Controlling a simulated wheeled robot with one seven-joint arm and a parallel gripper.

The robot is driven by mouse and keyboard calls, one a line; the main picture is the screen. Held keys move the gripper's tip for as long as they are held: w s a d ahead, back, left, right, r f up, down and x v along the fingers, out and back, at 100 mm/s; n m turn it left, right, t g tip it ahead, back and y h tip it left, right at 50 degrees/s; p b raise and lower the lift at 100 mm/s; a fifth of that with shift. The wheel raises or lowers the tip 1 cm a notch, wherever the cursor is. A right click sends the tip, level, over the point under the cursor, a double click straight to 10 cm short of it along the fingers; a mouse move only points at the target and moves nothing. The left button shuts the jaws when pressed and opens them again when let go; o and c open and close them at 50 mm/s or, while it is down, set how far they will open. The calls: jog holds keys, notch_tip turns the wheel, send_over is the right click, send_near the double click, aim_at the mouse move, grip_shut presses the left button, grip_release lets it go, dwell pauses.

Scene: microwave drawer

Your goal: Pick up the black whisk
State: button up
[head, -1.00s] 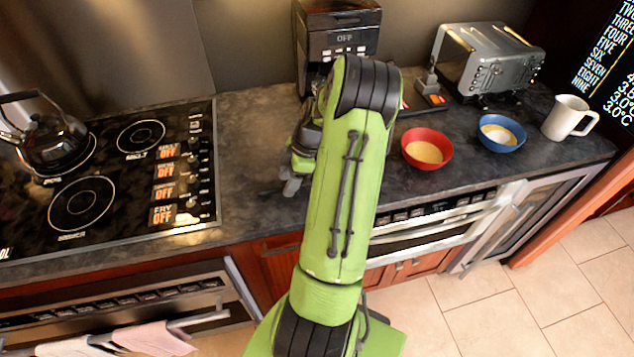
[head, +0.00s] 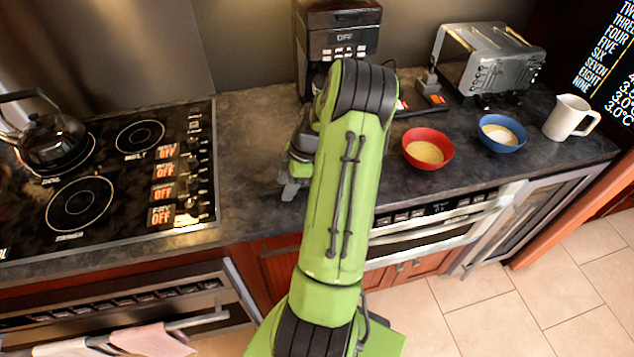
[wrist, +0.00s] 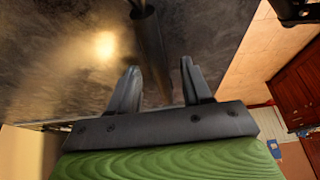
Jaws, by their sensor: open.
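A dark cylindrical handle (wrist: 148,38), which looks like the black whisk, lies on the counter in the wrist view. Its near end points toward the gap between my fingers, and its far part runs out of the top of the picture. My gripper (wrist: 159,66) is open with nothing held. Its two fingers are spread to either side of the handle's line; I cannot tell whether they touch it. In the head view my gripper (head: 290,188) is low over the counter, partly behind my green arm. The whisk is hidden there.
The dark counter (head: 250,150) is clear left of my arm, beside the stove (head: 125,212) and kettle (head: 45,140). A coffee machine (head: 340,30) stands behind. To the right are a red bowl (head: 427,150), a blue bowl (head: 502,134), a toaster (head: 490,58) and a white mug (head: 568,117).

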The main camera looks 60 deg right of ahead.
grip_shut()
jog(key=shift+r, duration=0.15)
